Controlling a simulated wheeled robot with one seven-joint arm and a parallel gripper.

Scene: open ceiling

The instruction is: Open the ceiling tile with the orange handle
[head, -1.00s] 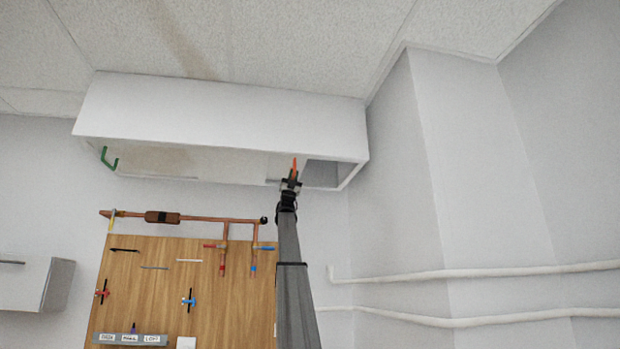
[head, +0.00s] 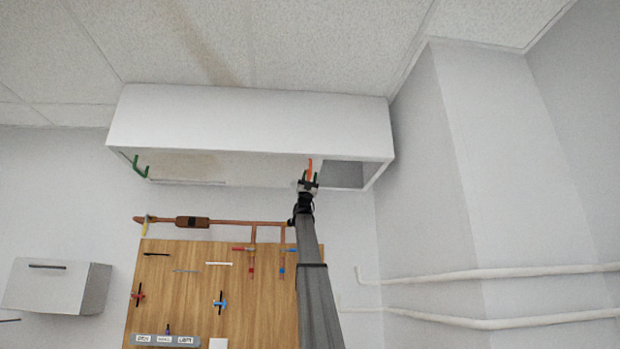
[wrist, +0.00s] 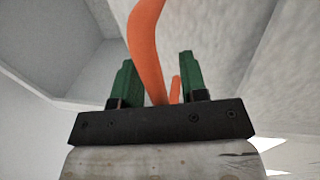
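An orange handle (head: 310,165) hangs from the underside of a white boxed-in ceiling section (head: 250,125). Just right of it, a grey opening (head: 343,174) shows in that underside. My gripper (head: 309,177) reaches up from below at the handle. In the wrist view, the orange handle (wrist: 147,45) runs up between the two green fingers of my gripper (wrist: 157,75). The fingers stand apart, with a visible gap between the handle and the right finger. The handle's far end is cut off by the frame's top.
A green handle (head: 140,167) hangs at the left end of the same underside. Below are copper pipes (head: 220,223) and a wooden tool board (head: 190,285). A white cabinet (head: 50,287) is at left, white pipes (head: 480,273) at right.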

